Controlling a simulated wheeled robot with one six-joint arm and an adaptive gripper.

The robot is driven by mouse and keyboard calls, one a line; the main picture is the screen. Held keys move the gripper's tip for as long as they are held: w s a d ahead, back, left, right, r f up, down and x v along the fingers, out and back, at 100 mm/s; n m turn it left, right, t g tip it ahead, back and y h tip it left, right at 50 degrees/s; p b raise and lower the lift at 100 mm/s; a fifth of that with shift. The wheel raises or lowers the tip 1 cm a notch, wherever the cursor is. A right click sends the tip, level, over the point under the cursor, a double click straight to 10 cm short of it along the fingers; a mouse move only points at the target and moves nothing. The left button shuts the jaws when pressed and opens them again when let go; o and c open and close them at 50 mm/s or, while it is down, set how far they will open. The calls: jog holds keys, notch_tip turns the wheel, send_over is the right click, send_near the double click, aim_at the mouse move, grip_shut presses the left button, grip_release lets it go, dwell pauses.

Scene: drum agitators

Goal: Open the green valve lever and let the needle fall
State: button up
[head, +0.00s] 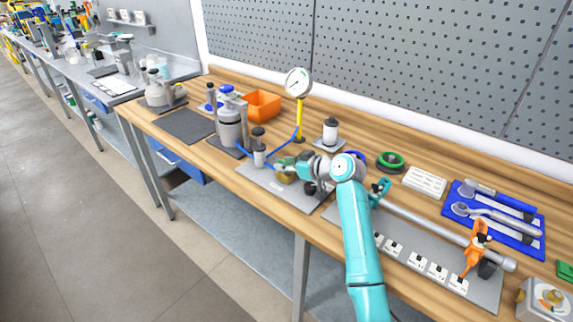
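A round white gauge (298,82) stands on a yellow post (300,119) on the wooden bench; its needle is too small to read. A blue hose (284,144) runs from near the post toward a small clear-and-dark unit (259,147) on a grey plate. My gripper (284,170) is low over that plate, beside a brassy fitting (286,178). A bit of green shows at the fingertips, possibly the valve lever, but it is mostly hidden. I cannot tell whether the fingers are open, shut or touching it.
A grey cylinder vessel (230,122) and an orange bin (263,105) stand behind left. A white-bodied bottle (330,132) and a green ring (390,160) stand behind my arm. A long grey bar (430,226) lies right. The dark mat (187,125) is bare.

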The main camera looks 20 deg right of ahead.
jog(key=v, duration=1.2)
dwell(0.4)
